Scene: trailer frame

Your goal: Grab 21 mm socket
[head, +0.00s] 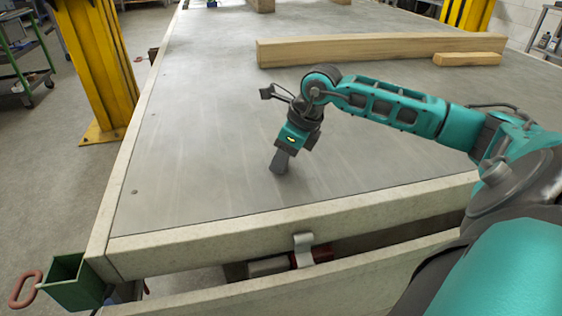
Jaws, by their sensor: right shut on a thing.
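My right gripper (279,163) points down, slightly tilted, low over the grey flat trailer deck (200,150), left of the picture's right-hand arm base. Its dark fingers are together on a small thing at the tip, too small and dark to identify. I cannot make out a 21 mm socket or any size marking. I cannot tell whether the fingertips touch the deck. My left gripper is not in view.
Wooden beams (380,47) lie across the deck behind the gripper, with a short block (467,59) at right. A pale frame edge (200,243) runs along the front. A green box (74,283) hangs at the lower left. Yellow posts (98,70) stand beside the deck.

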